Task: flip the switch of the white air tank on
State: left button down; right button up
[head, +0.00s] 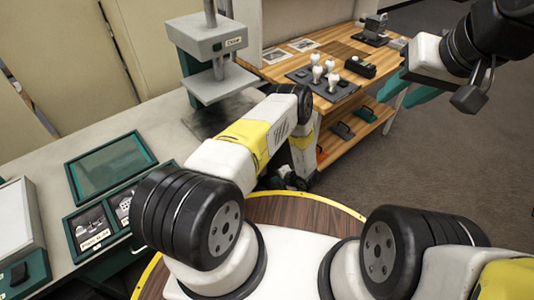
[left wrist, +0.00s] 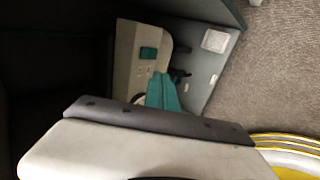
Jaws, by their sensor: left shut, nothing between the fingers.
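No white air tank is clearly recognisable in the head view. In the left wrist view, a pale panel (left wrist: 124,75) with a small green block (left wrist: 148,53) and dark fittings stands beyond my fingers; I cannot tell if it is the tank or its switch. My left gripper (left wrist: 162,92) shows there as teal fingers, shut and empty, in front of the panel; any contact is unclear. In the head view my left arm bends down beside the wooden bench, and its fingers are hidden. My right gripper (head: 400,93) has its teal fingers apart, in the air right of the bench.
The wooden bench (head: 290,66) holds several white-topped pieces on a dark stand (head: 306,78) and a black device (head: 359,66). A grey press (head: 205,38) stands on the left worktop (head: 45,150), with a green-framed tray (head: 70,172). Carpet on the right is clear.

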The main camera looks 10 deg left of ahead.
pick_arm(q)
jog(key=a+r+x, duration=0.1)
jog(key=x, duration=1.2)
jog(key=shift+w+a, duration=0.25)
jog(key=shift+w, duration=0.3)
jog(key=shift+f, duration=0.1)
jog(key=shift+w+a+r, duration=0.1)
jog(key=shift+r, duration=0.6)
